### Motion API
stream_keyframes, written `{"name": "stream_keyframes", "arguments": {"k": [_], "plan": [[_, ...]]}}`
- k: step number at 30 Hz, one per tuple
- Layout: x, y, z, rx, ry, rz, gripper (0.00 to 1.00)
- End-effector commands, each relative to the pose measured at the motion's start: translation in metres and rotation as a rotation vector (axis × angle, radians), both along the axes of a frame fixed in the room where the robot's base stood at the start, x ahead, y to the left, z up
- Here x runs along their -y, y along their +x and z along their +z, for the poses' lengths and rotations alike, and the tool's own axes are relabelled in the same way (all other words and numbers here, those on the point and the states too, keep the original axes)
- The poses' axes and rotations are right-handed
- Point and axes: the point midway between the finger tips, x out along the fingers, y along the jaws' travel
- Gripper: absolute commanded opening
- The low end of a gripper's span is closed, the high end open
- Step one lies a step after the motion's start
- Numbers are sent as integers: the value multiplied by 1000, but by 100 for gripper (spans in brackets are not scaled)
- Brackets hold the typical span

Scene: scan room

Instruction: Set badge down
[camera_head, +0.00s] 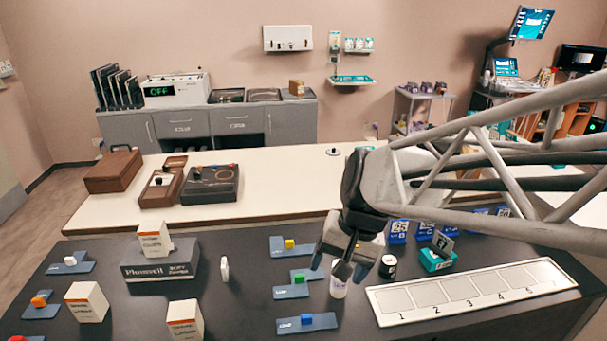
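My gripper (341,268) points down over the middle of the dark front table, just above and partly in front of a small white cylinder (338,289). A dark piece shows between its finger parts; I cannot tell whether it is a held thing or part of the gripper. No badge can be made out for certain. Several blue printed cards (397,232) stand at the right behind the gripper, partly hidden by my arm. A dark card (443,243) stands upright in a teal holder (437,262). A white tray (374,302) with slots numbered 1 to 5 lies at the right.
A black-lidded jar (388,266) stands right of the gripper. Blue plates with coloured blocks, such as the green one (299,277), lie to its left. White boxes (86,302), a dark box (160,262) and a small white upright piece (224,269) stand farther left. A pale table (275,185) lies behind.

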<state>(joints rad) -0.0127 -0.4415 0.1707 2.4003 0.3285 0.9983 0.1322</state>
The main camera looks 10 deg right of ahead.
Motion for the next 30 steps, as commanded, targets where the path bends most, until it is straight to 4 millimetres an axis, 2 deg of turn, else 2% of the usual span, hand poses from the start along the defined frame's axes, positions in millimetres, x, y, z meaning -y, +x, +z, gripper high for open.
{"name": "stream_keyframes", "arguments": {"k": [6, 12, 18, 30], "plan": [[28, -40, 18, 121, -148, 119, 74], [48, -66, 27, 197, -262, 200, 74], [56, -77, 31, 229, -315, 239, 74], [57, -78, 31, 232, -320, 242, 74]]}}
